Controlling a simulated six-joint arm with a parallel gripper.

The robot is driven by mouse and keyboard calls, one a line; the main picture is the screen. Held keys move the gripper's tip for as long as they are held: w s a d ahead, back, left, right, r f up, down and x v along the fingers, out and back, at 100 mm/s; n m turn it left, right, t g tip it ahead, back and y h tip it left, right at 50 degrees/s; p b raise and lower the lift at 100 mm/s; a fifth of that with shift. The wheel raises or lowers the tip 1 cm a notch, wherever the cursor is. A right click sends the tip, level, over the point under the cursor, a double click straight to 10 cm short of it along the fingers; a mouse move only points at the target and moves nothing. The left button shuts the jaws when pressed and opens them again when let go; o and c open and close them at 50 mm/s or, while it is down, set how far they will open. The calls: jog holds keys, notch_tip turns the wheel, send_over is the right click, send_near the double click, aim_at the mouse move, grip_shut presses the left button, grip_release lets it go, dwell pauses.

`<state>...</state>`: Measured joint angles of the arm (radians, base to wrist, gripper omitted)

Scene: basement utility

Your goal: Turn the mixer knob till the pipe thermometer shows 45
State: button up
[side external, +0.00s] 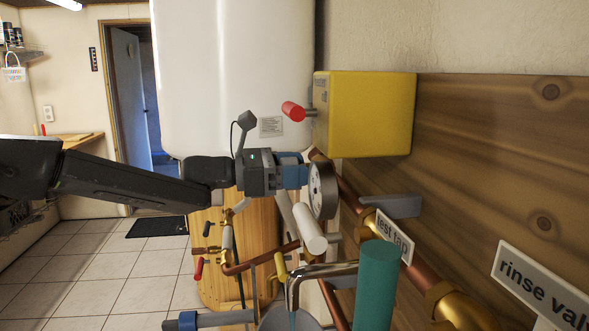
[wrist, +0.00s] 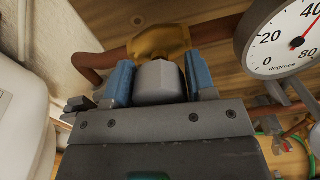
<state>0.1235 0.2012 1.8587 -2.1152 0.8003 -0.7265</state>
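In the wrist view, a grey knob (wrist: 160,83), which I take for the mixer knob, sits on a brass valve body (wrist: 158,42). The blue fingers of my gripper (wrist: 160,80) are on either side of it and look closed against it. In the side view my gripper (side external: 293,176) is beside the pipe thermometer (side external: 323,190), and the knob is hidden there. The thermometer dial (wrist: 284,50) is cut off by the picture's edge in the wrist view. Its red needle points up and right, apparently past 40; the exact reading is unclear.
A yellow box (side external: 365,115) with a red knob is above my gripper. A white handle (side external: 309,229), a chrome spout (side external: 318,270) and a teal cylinder (side external: 376,285) are below. A white tank (side external: 235,70) stands behind. Copper pipe (side external: 425,272) runs along the wooden board.

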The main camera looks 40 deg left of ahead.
jog(key=c, duration=0.5)
jog(key=shift+m, duration=0.6)
jog(key=shift+c, duration=0.2)
jog(key=o, duration=0.9)
jog(key=v, duration=1.4)
